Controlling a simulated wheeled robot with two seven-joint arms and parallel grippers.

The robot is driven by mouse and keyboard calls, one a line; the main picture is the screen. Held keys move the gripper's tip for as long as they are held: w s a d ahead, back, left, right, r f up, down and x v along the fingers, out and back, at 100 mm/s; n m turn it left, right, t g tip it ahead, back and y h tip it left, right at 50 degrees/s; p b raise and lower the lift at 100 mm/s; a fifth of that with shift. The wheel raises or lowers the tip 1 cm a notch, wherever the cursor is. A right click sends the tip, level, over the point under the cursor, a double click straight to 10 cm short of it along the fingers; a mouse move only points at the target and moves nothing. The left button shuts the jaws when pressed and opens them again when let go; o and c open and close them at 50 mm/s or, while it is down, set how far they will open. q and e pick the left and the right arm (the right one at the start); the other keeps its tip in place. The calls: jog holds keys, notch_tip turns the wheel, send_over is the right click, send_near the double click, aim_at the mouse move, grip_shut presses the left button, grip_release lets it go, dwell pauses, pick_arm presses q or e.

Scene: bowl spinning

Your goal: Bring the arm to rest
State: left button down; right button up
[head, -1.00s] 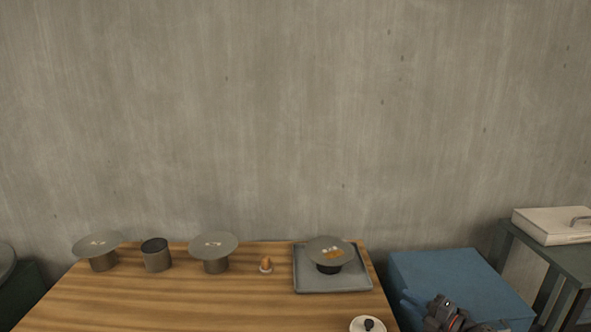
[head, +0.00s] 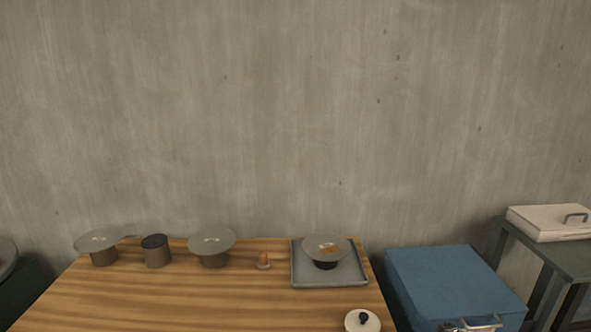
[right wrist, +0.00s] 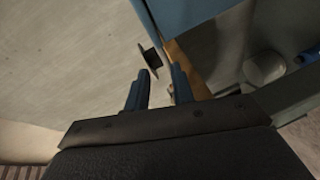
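My right gripper (right wrist: 160,71) shows in the right wrist view with its two blue fingers apart and nothing held between them. A grey bowl (head: 340,243) with an orange mark sits on a dark base on the grey square tray (head: 298,279), at the table's right. My left gripper is not in view.
A white lid (head: 353,323) is at the front right. A white case (head: 545,222) rests on the right-hand table.

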jog(key=s+d+f+m+g+h, duration=0.25)
jog(key=s+f+m+h, duration=0.2)
jog(key=s, duration=0.25)
jog(key=s+d+f+m+g+h, duration=0.2)
jog(key=s+d+f+m+h, duration=0.1)
jog(key=s+f, duration=0.3)
jog(key=s+d+f+m+g+h, duration=0.15)
jog(key=s+g, duration=0.25)
jog(key=s, duration=0.7)
jog(key=s+d+m+g+h, duration=0.15)
jog(key=s+g, duration=0.25)
jog(key=s, duration=0.7)
jog(key=s+a+f+m+y, duration=0.1)
jog(key=a+m+y, duration=0.2)
jog(key=a, duration=1.1)
jog(key=s+a+f+m+y, duration=0.1)
jog(key=a+f+m+y, duration=0.1)
jog(key=a, duration=1.2)
jog(key=shift+a+m+y, duration=0.4)
jog(key=shift+m+y, duration=0.35)
jog(key=shift+f+g, duration=0.1)
jog(key=shift+g, duration=0.15)
